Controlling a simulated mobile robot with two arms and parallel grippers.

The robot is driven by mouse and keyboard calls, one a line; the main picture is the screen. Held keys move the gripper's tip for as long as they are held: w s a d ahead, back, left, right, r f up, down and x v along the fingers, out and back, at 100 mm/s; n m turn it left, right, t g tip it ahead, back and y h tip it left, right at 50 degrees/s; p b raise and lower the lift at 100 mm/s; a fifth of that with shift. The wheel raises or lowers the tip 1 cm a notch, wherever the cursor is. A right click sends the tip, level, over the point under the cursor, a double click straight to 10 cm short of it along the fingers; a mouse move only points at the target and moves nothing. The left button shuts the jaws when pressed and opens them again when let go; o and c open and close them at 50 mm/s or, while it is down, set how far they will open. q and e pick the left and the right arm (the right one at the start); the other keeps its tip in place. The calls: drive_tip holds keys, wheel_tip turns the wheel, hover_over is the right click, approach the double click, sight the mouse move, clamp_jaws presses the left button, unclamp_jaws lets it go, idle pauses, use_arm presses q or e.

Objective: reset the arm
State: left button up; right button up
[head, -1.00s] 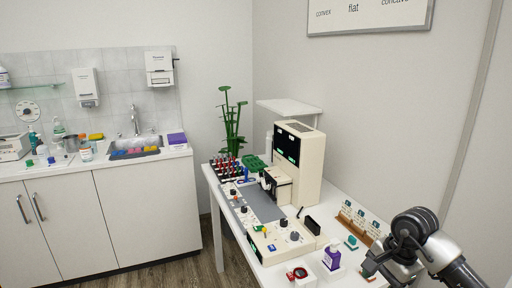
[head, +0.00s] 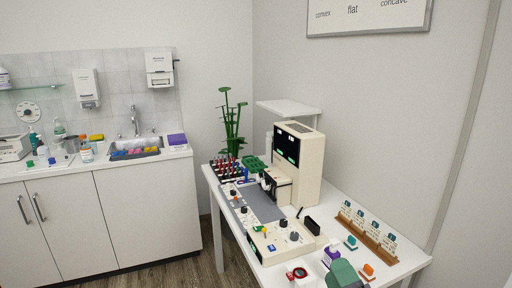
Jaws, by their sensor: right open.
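My left gripper is not in view.
A cream instrument (head: 309,170) and a control box (head: 283,241) stand on the table. A wooden rack of cards (head: 367,235), a teal block (head: 351,242), an orange block (head: 368,270) and a red-ringed item (head: 300,272) are near the gripper. A sink counter (head: 100,160) is at left.

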drive_tip(key=s+d+f+m+g+h, duration=0.3)
drive_tip(key=s+f+m+g+h, duration=0.15)
drive_tip(key=f+m, duration=0.35)
drive_tip(key=s+d+f+m+g+h, duration=0.45)
drive_tip(key=f+m, duration=0.25)
drive_tip(key=m, duration=0.2)
drive_tip(key=s+a+f+m+g+y, duration=0.1)
drive_tip(key=s+f+m+g, duration=0.25)
drive_tip(key=s, duration=0.45)
drive_tip(key=s+a+f+m+g+y, duration=0.1)
drive_tip(key=s+a+f+m+g, duration=0.15)
drive_tip(key=s+g, duration=0.35)
wheel_tip(320, 180, down, 24)
drive_tip(key=s+n+p, duration=0.1)
drive_tip(key=s+d+f, duration=0.1)
drive_tip(key=s+f, duration=0.7)
drive_tip(key=s+d+f+g+p, duration=0.1)
drive_tip(key=s+d+f, duration=0.1)
drive_tip(key=s+f, duration=0.6)
drive_tip(key=shift+s+d+f+h, duration=0.2)
drive_tip(key=shift+s+d+h, duration=0.1)
drive_tip(key=shift+s, duration=0.15)
